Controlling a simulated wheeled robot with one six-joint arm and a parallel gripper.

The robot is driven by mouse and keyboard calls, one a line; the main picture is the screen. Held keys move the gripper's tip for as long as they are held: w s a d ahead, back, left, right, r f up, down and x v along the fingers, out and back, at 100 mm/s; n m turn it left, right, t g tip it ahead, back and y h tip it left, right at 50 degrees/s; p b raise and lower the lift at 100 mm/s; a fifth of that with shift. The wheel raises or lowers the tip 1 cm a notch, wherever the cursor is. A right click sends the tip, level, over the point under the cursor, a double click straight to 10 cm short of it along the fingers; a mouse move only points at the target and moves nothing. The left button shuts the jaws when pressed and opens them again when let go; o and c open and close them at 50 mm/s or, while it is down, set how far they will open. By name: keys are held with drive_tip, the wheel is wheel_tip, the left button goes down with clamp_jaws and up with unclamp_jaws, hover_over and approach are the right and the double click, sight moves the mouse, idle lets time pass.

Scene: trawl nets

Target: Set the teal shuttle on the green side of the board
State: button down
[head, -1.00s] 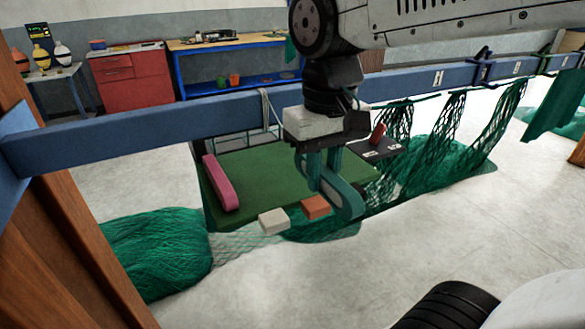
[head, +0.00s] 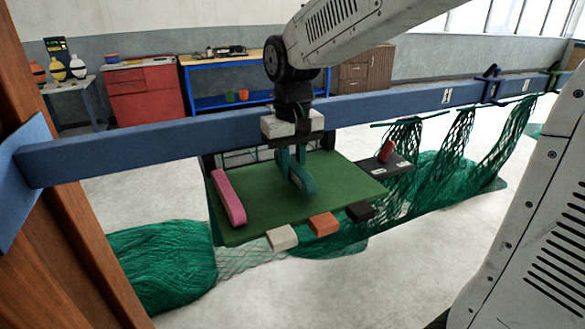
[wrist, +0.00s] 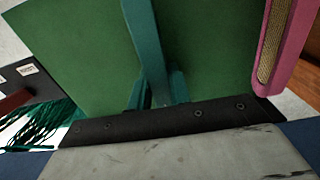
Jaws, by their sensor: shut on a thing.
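The teal shuttle (head: 304,183) is held in my gripper (head: 291,160), over the middle to right part of the green board (head: 345,187) in the head view. I cannot tell whether its lower end touches the board. In the wrist view the teal shuttle (wrist: 147,40) reaches away from my gripper (wrist: 158,92) across the green surface (wrist: 75,55).
White (head: 282,237), orange (head: 323,223) and black (head: 360,211) blocks sit along the board's front edge. A dark labelled panel (head: 372,166) with a red piece (head: 387,151) is at right. Green netting (head: 160,255) lies around.

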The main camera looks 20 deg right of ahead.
sight(292, 162)
drive_tip(key=shift+f, duration=0.5)
drive_tip(key=shift+f, duration=0.15)
drive_tip(key=c, duration=1.3)
unclamp_jaws()
wheel_tip(292, 162, up, 11)
drive_tip(key=shift+r, duration=0.2)
drive_tip(key=s+d+f, duration=0.1)
drive_tip(key=s+f, duration=0.2)
drive_tip(key=s, duration=0.4)
drive_tip(key=s+d+f+t, duration=0.1)
drive_tip(key=s+f, duration=0.3)
drive_tip(key=s, duration=0.3)
drive_tip(key=s+d+f, duration=0.1)
drive_tip(key=s+f, duration=0.2)
drive_tip(key=s, duration=0.5)
drive_tip(key=shift+f, duration=0.2)
